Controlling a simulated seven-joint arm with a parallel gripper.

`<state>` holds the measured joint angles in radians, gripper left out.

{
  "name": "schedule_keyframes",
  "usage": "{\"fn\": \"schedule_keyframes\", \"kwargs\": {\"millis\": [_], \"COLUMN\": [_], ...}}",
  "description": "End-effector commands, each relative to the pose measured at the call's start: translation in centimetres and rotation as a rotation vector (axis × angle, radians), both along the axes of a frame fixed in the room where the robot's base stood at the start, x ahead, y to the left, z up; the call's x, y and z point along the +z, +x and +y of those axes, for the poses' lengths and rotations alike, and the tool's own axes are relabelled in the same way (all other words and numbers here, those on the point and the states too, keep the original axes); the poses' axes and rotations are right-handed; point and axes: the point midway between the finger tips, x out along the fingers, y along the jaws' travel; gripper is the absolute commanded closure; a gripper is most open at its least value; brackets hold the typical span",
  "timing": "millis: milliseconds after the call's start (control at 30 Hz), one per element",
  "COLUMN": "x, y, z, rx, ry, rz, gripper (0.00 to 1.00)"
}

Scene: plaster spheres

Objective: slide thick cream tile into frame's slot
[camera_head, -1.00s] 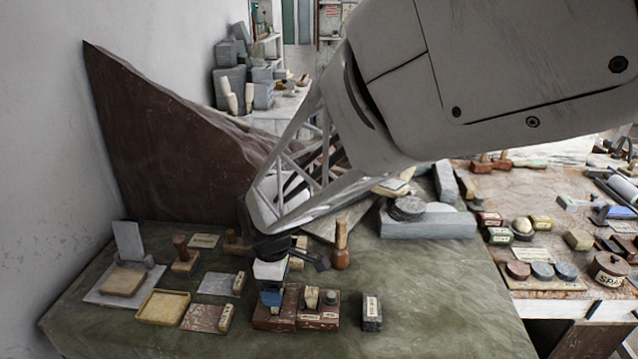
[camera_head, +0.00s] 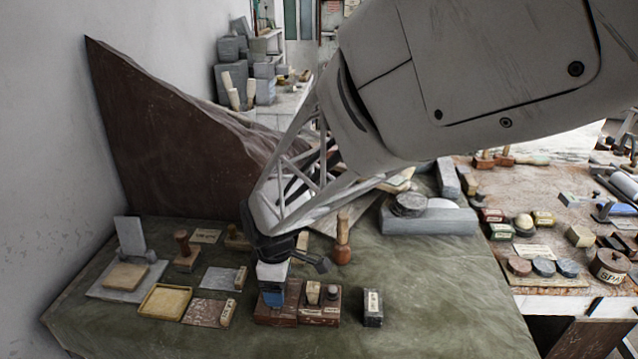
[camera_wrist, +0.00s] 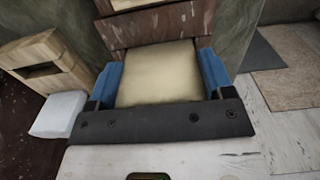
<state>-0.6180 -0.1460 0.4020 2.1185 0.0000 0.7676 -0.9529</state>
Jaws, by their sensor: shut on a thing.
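My gripper (camera_wrist: 160,80) is shut on the thick cream tile (camera_wrist: 160,72), which lies between its two blue fingers in the wrist view. The tile's far edge meets a worn red-brown wooden piece (camera_wrist: 158,27), which looks like the frame. I cannot tell whether that edge is inside a slot. In the head view, my gripper (camera_head: 272,292) points down at the left part of the red-brown wooden pieces (camera_head: 318,317) near the table's front. The tile cannot be made out there, hidden by the fingers.
A dark block with a pale label (camera_head: 373,308) stands just right of the red-brown pieces. A yellow tray (camera_head: 164,302) and a tan tile on a grey plate (camera_head: 125,276) lie left. A wooden mallet (camera_head: 342,240) stands behind. The green table's right front (camera_head: 450,310) is clear.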

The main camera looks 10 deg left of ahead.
Motion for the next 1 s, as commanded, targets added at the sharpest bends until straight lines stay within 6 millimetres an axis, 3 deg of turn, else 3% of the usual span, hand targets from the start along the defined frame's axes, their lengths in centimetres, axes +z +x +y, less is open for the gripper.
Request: {"fn": "schedule_keyframes", "kwargs": {"millis": [300, 333, 500, 1000], "x": [-0.53, -0.53, -0.52, -0.50], "y": [0.02, 0.02, 0.02, 0.01], "z": [0.01, 0.01, 0.01, 0.01], "rx": [0.000, 0.000, 0.000, 0.000], "ry": [0.000, 0.001, 0.001, 0.000], "rz": [-0.001, -0.001, -0.001, 0.000], "gripper": [0.56, 0.24, 0.00, 0.00]}}
